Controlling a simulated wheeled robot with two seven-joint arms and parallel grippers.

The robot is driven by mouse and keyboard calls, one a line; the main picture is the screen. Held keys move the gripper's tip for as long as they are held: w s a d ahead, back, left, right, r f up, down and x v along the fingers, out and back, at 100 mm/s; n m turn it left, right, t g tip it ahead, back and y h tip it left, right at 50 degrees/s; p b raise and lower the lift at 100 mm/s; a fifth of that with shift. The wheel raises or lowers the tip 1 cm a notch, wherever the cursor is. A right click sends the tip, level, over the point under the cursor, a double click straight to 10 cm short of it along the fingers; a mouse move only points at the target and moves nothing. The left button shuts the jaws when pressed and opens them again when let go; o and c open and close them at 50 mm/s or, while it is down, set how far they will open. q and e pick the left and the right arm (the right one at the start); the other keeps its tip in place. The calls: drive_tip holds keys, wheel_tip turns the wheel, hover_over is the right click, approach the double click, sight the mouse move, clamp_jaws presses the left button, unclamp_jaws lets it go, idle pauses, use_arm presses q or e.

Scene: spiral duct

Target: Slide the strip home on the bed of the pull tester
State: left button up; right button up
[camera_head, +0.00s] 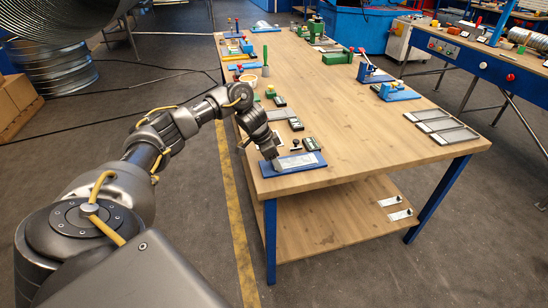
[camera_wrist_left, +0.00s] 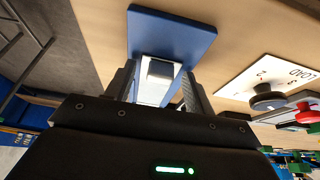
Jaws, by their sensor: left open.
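The blue bed (camera_head: 290,173) lies at the near left corner of the wooden table, with a pale strip (camera_head: 300,160) on its top. My left gripper (camera_head: 275,161) is low over the left end of the bed. In the left wrist view the blue bed (camera_wrist_left: 170,32) shows beyond the fingertips. My right gripper is not in view.
A white card marked LOAD (camera_wrist_left: 270,72) lies beside the bed, with dark and red knobs near it. Small dark devices (camera_head: 311,144) stand just behind the bed. Grey trays (camera_head: 440,126) lie at the right edge. The table's middle is clear.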

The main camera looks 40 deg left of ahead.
use_arm(q)
drive_tip(key=c, duration=0.6)
drive_tip(key=shift+o, duration=1.3)
drive_tip(key=shift+c, duration=1.2)
drive_tip(key=shift+s+a+r+p, duration=0.15)
drive_tip(key=shift+s+a+p, duration=0.55)
drive_tip(key=shift+s, duration=0.3)
drive_tip(key=shift+s+a+p, duration=0.25)
drive_tip(key=shift+s+a, duration=0.2)
drive_tip(key=shift+s, duration=0.2)
drive_tip(key=shift+s+a+p, duration=0.2)
drive_tip(key=shift+s+a, duration=0.2)
drive_tip(key=shift+s, duration=0.25)
drive_tip(key=shift+r, duration=0.15)
drive_tip(key=shift+r+p, duration=0.55)
drive_tip(key=shift+p, duration=0.2)
wheel_tip(320, 180, up, 6)
drive_tip(key=p, duration=0.6)
drive_tip(key=shift+f, duration=0.15)
